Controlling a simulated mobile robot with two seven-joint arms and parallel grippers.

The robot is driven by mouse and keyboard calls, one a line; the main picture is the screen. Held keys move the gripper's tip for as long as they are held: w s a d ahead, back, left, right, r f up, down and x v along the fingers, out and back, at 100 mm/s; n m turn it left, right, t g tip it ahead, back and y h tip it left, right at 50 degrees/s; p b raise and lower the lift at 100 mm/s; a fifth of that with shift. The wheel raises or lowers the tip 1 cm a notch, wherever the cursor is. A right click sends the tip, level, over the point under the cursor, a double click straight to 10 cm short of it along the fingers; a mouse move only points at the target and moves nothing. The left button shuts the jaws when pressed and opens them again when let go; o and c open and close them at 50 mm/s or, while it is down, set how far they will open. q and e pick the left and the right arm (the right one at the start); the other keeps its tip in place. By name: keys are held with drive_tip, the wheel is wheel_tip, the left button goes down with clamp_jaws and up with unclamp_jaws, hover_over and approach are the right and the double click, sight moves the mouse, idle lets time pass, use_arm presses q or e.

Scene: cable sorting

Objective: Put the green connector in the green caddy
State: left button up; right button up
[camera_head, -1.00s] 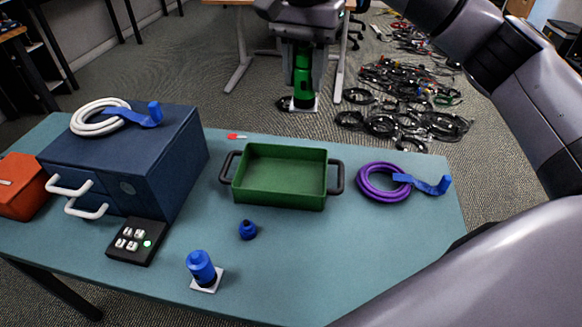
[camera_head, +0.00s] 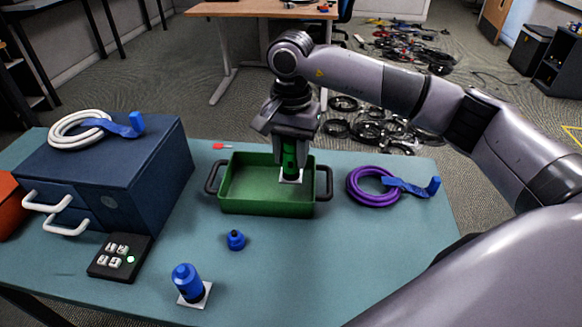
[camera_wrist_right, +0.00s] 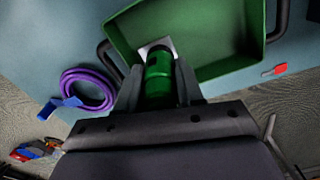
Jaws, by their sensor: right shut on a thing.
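The green connector (camera_head: 290,160), a green cylinder on a white square plate, is held upright in my right gripper (camera_head: 291,150). It hangs over the right part of the green caddy (camera_head: 240,208), an open tray with black side handles. The head view does not clearly show whether the plate touches the caddy floor. My left gripper is not in view.
A blue connector (camera_head: 187,281) on a white plate and a small blue piece (camera_head: 236,240) stand in front of the caddy. A purple cable coil (camera_head: 372,188) lies right. A blue drawer box (camera_head: 110,170) with a white coil (camera_head: 75,128) and a button pad (camera_head: 119,257) are left.

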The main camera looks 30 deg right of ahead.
sight(291, 169)
drive_tip(key=shift+f, duration=1.95)
drive_tip(key=shift+f, duration=0.1)
drive_tip(key=o, duration=1.1)
drive_tip(key=shift+o, duration=0.2)
wheel_tip(291, 169, up, 12)
drive_tip(key=shift+r+p, duration=0.15)
drive_tip(key=shift+p, duration=0.2)
